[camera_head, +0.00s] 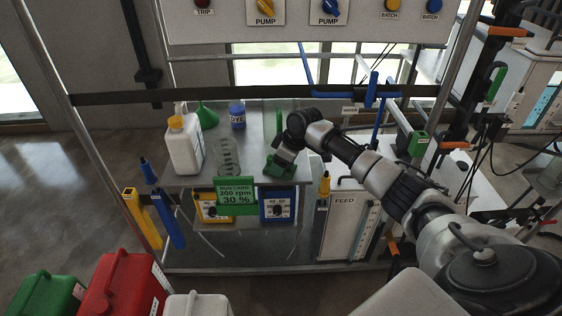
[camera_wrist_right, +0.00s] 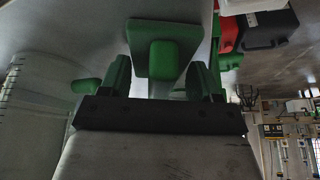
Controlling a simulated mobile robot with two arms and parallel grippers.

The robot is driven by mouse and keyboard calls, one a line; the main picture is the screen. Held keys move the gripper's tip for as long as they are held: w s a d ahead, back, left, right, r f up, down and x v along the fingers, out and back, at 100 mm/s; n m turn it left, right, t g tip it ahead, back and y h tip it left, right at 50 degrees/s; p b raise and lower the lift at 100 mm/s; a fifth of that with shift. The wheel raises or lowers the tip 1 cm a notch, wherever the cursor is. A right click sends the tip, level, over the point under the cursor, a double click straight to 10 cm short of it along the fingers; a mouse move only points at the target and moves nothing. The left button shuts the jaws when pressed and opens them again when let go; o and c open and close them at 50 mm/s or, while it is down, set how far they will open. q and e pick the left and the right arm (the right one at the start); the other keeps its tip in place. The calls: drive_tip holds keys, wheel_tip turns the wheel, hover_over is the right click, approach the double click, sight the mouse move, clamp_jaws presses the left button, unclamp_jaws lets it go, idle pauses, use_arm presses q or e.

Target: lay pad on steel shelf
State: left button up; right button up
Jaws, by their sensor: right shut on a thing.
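A green pad (camera_wrist_right: 165,48) with a flat square plate and a stem shows in the right wrist view. My right gripper (camera_wrist_right: 160,85) is shut on it, with the stem between the green fingers. In the head view my right gripper (camera_head: 280,165) is over the front right part of the grey steel shelf (camera_head: 255,148). There the green of the fingers and the pad run together, and I cannot tell whether the pad touches the shelf. My left gripper is not in view.
On the shelf stand a white jug (camera_head: 185,148) with a yellow cap, a clear coil-marked beaker (camera_head: 228,157), a blue DYE bottle (camera_head: 237,116) and a green funnel (camera_head: 207,116). A green sign (camera_head: 236,194) hangs at the front edge. A dark bar (camera_head: 230,95) crosses above.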

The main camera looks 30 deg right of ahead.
drive_tip(key=o, duration=0.8)
drive_tip(key=shift+o, duration=0.2)
drive_tip(key=v, duration=1.2)
drive_tip(key=shift+w+r, duration=0.1)
